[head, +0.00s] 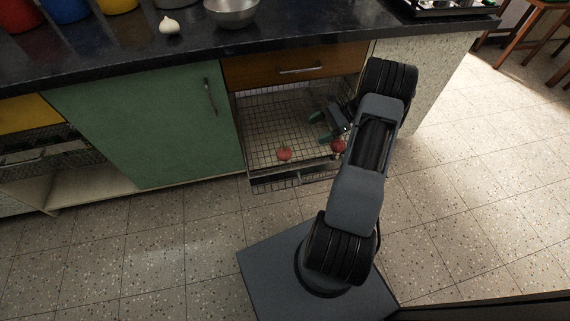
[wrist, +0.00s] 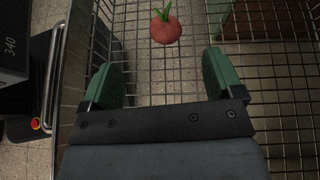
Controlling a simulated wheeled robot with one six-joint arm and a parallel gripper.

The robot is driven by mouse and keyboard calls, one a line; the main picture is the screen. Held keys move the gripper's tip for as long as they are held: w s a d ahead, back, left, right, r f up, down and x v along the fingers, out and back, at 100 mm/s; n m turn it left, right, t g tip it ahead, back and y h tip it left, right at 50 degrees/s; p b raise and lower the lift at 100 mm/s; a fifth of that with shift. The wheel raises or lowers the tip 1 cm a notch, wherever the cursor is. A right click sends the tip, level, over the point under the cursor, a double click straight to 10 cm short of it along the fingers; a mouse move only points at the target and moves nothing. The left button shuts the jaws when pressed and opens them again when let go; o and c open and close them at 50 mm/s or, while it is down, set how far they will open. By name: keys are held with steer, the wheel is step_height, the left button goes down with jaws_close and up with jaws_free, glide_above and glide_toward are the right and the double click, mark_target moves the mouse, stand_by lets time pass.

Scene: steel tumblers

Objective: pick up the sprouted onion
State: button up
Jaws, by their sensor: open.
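The sprouted onion (wrist: 165,28) is round and red with a green sprout in the wrist view. It rests in the wire drawer, ahead of my fingertips and apart from them. It appears to be the red onion (head: 284,154) left of my gripper in the head view, where I cannot make out its sprout. My gripper (head: 318,127) is over the drawer, open and empty. In the wrist view its two green fingers (wrist: 160,65) stand wide apart, with only wire mesh between them.
The wire drawer (head: 262,104) is pulled out under the counter. Another red onion (head: 338,146) lies in it, beside my arm. A white bulb (head: 169,25) and a steel bowl (head: 231,11) stand on the dark counter (head: 120,52). A green cabinet door (head: 145,125) is at left.

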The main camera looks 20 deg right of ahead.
mark_target(289, 150)
steer(key=f, duration=0.2)
steer(key=d+f+m+b, duration=0.1)
steer(key=shift+s+f+t+y, duration=0.1)
steer(key=shift+f+t+y, duration=0.3)
steer(key=b+x, duration=0.1)
steer(key=x, duration=0.5)
steer(key=shift+a+f+b, duration=0.15)
steer(key=shift+f+b, duration=0.15)
steer(key=shift+w+a+f, duration=0.25)
steer(key=shift+a, duration=0.4)
steer(key=b+x, duration=0.1)
steer(key=x, duration=0.1)
steer(key=b+x, duration=0.1)
steer(key=x, duration=0.1)
steer(key=shift+s+f+b, duration=0.2)
steer(key=shift+f+b, duration=0.1)
steer(key=shift+f, duration=0.05)
steer(key=shift+w+a+f, duration=0.15)
steer(key=shift+a, duration=0.35)
steer(key=c, duration=0.9)
